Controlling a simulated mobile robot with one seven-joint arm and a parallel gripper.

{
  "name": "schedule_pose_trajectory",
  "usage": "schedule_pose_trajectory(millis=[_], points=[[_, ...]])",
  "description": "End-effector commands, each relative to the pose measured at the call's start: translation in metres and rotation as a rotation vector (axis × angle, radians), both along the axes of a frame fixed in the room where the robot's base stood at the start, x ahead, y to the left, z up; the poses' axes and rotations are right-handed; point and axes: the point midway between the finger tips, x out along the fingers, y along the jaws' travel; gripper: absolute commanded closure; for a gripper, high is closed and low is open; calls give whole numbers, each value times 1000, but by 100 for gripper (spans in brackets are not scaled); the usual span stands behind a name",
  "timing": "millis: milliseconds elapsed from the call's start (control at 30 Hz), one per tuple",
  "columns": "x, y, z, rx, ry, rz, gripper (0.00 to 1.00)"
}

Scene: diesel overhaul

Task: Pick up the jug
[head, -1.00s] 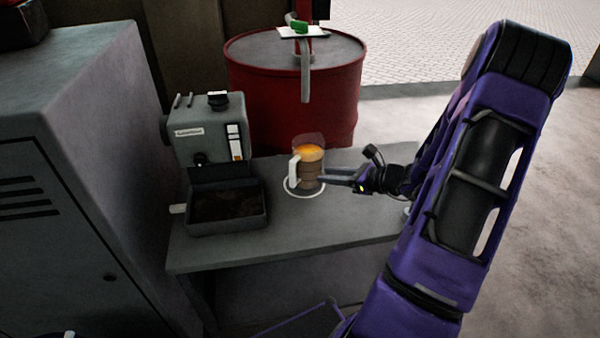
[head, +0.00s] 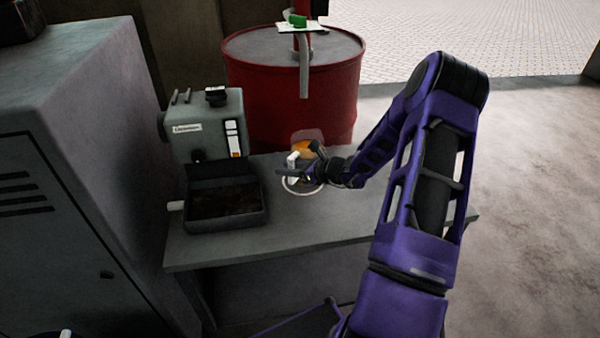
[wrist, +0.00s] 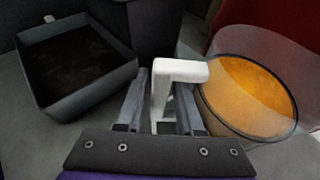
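The jug (head: 305,147) stands on the grey bench inside a white ring mark. It is clear, with orange liquid inside and a white handle on its left side. In the wrist view the jug (wrist: 250,95) is at the right, and its white handle (wrist: 176,72) lies between my fingers. My gripper (head: 297,174) is in front of the jug in the head view and hides its lower part. In the wrist view my gripper (wrist: 160,100) is open, with a finger on each side of the handle; a gap shows at least on the left side.
A grey machine (head: 208,130) with a dark-filled tray (head: 225,222) stands left of the jug on the bench (head: 300,228). A red drum (head: 335,95) is behind the bench. A grey cabinet (head: 70,150) is at the left. The bench front is clear.

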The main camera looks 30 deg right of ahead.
Motion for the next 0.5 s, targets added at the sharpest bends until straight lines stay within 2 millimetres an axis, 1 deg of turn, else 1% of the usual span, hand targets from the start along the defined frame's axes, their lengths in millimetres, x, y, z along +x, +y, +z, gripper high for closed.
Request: schedule_pose_trajectory(millis=[33, 133, 367, 400, 467, 500], points=[[6, 4, -3, 1, -1, 2, 64], [12, 7, -6, 0, 0, 1, 64], [13, 7, -6, -1, 0, 0, 64], [13, 7, -6, -1, 0, 0, 67], [13, 7, -6, -1, 0, 0, 78], [13, 7, -6, -1, 0, 0, 85]])
